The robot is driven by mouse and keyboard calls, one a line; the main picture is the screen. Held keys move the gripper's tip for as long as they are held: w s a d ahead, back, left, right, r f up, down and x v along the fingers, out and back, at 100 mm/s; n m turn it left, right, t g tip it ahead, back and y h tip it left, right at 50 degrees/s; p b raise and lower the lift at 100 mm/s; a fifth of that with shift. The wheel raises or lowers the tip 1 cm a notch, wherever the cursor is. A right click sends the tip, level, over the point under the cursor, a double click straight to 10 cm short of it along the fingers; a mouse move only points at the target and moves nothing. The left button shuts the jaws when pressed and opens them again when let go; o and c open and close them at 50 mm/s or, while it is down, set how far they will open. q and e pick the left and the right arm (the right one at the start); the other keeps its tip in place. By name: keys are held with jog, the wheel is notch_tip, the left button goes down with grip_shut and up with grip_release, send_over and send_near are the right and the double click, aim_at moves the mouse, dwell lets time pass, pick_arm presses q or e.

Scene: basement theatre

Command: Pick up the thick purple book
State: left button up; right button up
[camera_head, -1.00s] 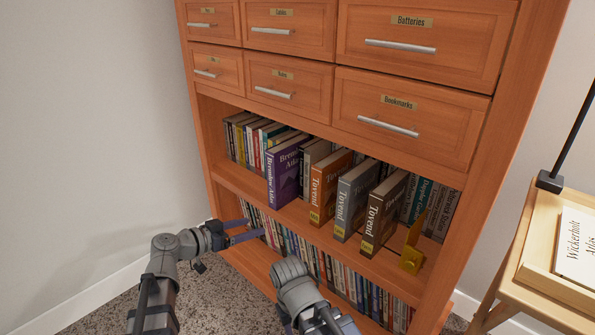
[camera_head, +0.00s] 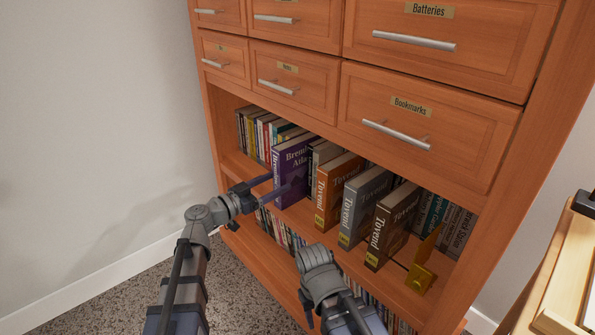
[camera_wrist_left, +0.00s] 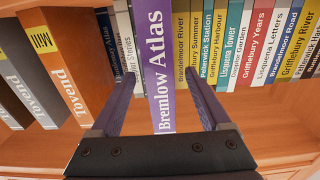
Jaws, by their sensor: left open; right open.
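The thick purple book (camera_head: 297,165), lettered "Bremlow Atlas", stands upright on the upper shelf, spine outward. In the left wrist view its spine (camera_wrist_left: 155,58) shows between my two fingers. My left gripper (camera_head: 281,184) is open in front of the book, its fingers on either side of the spine. I cannot tell whether the fingers touch the book. Of my right arm only the links show at the bottom of the head view; its gripper is not in view.
Thinner books (camera_wrist_left: 240,45) stand on one side of the purple book. Orange (camera_head: 332,190), grey (camera_head: 360,205) and brown (camera_head: 391,225) books and a gold bookend (camera_head: 420,279) stand on the other. Drawers (camera_head: 420,125) are above, a lower book row below.

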aim_at(287, 178)
pick_arm(q)
jog(key=shift+x, duration=2.6)
jog(key=shift+f, duration=0.15)
jog(key=shift+c, duration=0.2)
grip_shut()
